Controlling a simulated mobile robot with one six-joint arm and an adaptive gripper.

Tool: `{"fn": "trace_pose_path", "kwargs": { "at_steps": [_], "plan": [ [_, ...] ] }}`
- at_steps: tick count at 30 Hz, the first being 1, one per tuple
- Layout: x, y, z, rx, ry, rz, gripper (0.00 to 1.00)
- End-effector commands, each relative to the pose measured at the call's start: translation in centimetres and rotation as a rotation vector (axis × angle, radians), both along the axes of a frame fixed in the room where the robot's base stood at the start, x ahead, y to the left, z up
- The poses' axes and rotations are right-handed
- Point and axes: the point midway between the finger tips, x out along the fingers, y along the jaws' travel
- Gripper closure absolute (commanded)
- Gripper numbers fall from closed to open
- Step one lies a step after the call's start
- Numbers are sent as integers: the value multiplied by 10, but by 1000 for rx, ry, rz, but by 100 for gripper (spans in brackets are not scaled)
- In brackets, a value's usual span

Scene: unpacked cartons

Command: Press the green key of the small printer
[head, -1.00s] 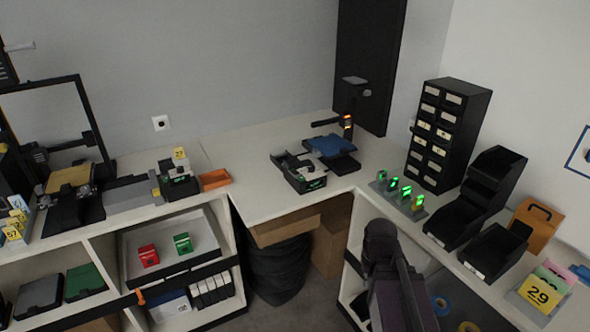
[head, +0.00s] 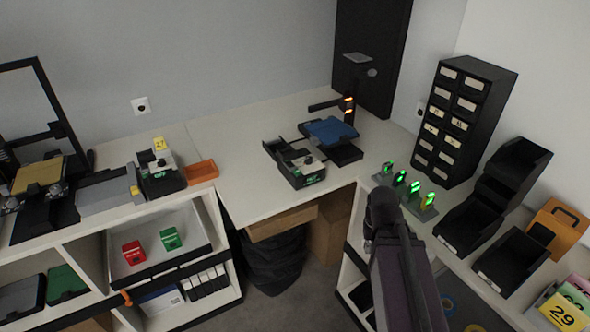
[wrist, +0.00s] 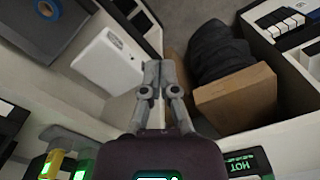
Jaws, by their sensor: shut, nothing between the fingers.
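A small dark and grey device (head: 158,172) with a yellow tag on top and a green-lit front stands on the left counter. Another low dark device (head: 303,172) with a green-lit front stands on the middle counter; its lit panel in the wrist view (wrist: 240,162) reads HOT. I cannot tell for sure which is the small printer, and I cannot make out a single green key. My gripper (wrist: 158,72) is shut and empty, in the air apart from both devices. In the head view my arm covers part of the right counter's front edge.
A blue-topped stand (head: 331,130) with an orange-lit post is behind the middle device. Several green-lit holders (head: 414,187) and black bins (head: 512,258) line the right counter. An orange tray (head: 201,171) sits beside the left device. A cardboard box (wrist: 235,98) is below counter height.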

Motion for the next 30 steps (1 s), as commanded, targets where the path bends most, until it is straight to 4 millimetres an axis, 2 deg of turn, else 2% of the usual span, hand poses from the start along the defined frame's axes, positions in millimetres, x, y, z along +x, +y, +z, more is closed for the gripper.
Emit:
{"fn": "trace_pose_path", "kwargs": {
  "at_steps": [8, 14, 17, 22, 26, 30],
  "plan": [
    [0, 0, 0, -1, 0, 0, 100],
    [14, 5, 7, -30, -11, 0, 100],
    [30, 6, 15, -69, -25, -8, 100],
    [74, 25, 37, -172, -76, -13, 100],
    [115, 51, 61, -269, -142, -16, 100],
    [159, 88, 89, -369, -236, -15, 100]
  ]
}}
